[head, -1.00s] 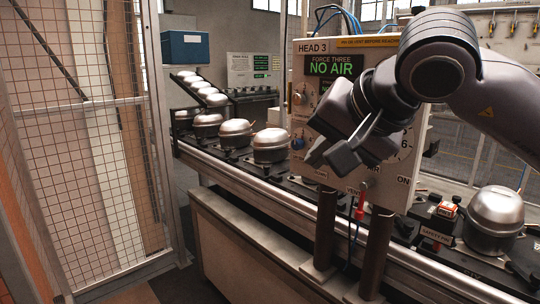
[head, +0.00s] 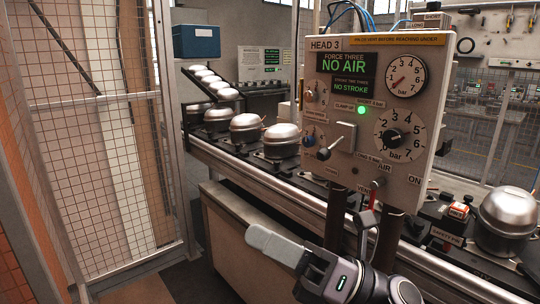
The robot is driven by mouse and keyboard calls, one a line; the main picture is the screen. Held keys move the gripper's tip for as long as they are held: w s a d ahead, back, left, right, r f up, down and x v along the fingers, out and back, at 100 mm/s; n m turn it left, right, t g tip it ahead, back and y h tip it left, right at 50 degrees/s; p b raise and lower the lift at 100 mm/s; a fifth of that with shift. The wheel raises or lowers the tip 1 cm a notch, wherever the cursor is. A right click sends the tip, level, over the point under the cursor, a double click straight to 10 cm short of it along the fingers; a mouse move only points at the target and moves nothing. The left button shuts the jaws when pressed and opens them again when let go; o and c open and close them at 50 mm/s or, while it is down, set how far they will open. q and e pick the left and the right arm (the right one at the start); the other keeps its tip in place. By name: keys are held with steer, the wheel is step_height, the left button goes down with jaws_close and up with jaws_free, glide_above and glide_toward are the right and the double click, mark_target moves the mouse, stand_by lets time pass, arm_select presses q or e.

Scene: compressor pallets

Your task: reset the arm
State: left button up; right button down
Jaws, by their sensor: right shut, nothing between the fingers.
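My right gripper (head: 262,240) is low in the middle of the head view, in front of the conveyor's side. Its fingers point to the left and are shut with nothing between them. It is apart from the control panel (head: 395,165), which stands above and behind it. The panel reads HEAD 3, NO AIR and NO STROKE, and a green light (head: 361,110) is lit on it. The panel's gauges, knobs and lever are in plain view. My left gripper is not in view.
Domed compressors (head: 281,140) stand on the conveyor (head: 232,168), with another (head: 508,210) at the right. A red-handled part (head: 371,199) hangs below the panel. A mesh fence (head: 95,140) stands on the left. The floor between fence and conveyor is clear.

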steer(key=w+d+f+m+t+h, duration=0.2)
steer(key=d+f+m+t+h, duration=0.45)
steer(key=f+m, duration=0.6)
steer(key=w+d+f+m+t+h, duration=0.1)
steer(key=d+f+m+t+h, duration=0.6)
steer(key=m, duration=1.1)
steer(key=s+d+f+m+g+h, duration=0.3)
steer(key=s+f+m, duration=0.3)
steer(key=f, duration=0.5)
steer(key=s+d+f+m+g+h, duration=0.4)
steer(key=s+f+m, duration=0.1)
steer(key=s+f, duration=0.4)
steer(key=shift+s+f+m+p, duration=0.35)
steer(key=shift+f+p, duration=0.1)
steer(key=shift+f, duration=0.5)
steer(key=shift+w+d+g, duration=0.1)
steer(key=shift+g, duration=0.15)
